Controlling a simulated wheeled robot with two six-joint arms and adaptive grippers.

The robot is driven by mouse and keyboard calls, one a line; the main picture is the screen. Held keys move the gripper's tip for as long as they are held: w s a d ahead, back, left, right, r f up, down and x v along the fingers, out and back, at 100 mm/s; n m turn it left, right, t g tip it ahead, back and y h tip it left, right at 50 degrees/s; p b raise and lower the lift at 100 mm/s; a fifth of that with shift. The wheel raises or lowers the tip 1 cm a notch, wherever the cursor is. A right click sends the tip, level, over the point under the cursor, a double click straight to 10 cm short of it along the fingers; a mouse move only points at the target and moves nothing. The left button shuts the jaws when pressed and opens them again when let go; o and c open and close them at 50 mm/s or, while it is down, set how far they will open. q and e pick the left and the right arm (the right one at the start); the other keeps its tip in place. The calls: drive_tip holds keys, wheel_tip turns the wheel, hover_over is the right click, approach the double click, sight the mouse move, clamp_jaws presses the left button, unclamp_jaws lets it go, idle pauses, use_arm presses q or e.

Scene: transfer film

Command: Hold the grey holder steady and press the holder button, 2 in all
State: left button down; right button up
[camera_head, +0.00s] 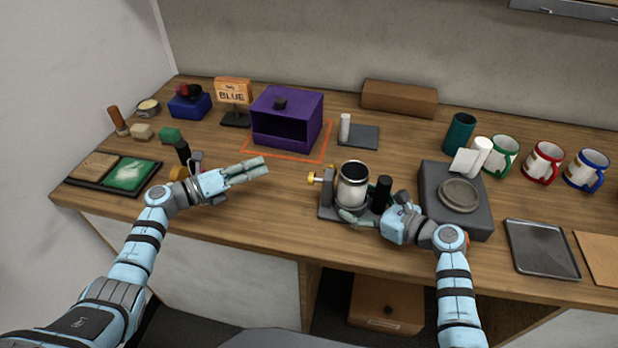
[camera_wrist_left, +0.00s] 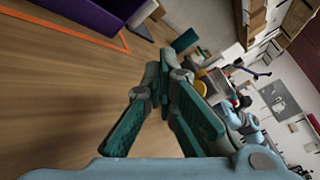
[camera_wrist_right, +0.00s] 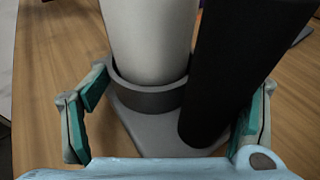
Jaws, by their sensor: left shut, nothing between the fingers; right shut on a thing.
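The grey holder (camera_head: 329,208) stands on the table right of centre, with a silver-white cup (camera_head: 352,186) upright in its ring. A yellow button (camera_head: 314,178) sticks out on the holder's left side. A black upright cylinder (camera_head: 382,194) rises at its right. My right gripper (camera_head: 366,207) is shut on the holder; in the right wrist view its fingers lie either side of the ring (camera_wrist_right: 150,98) and base. My left gripper (camera_head: 265,167) is shut and empty, left of the button and apart from it. Its fingertips meet in the left wrist view (camera_wrist_left: 162,85).
A purple box (camera_head: 287,117) stands inside an orange outline behind my left gripper. A grey block with a round pad (camera_head: 452,212) is right of the holder. Several mugs stand at the right, including a green-and-white one (camera_head: 503,154). Bare table lies between my left gripper and the button.

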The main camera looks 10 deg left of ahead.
sight(312, 179)
use_arm(q)
drive_tip(key=d, duration=0.8)
drive_tip(key=shift+d, duration=0.35)
idle(1.3)
drive_tip(key=shift+w+d+f, duration=0.1)
drive_tip(key=shift+w+d, duration=0.1)
drive_tip(key=shift+d, duration=0.2)
drive_tip(key=shift+d, duration=1)
idle(0.8)
idle(0.3)
drive_tip(key=shift+a, duration=1.45)
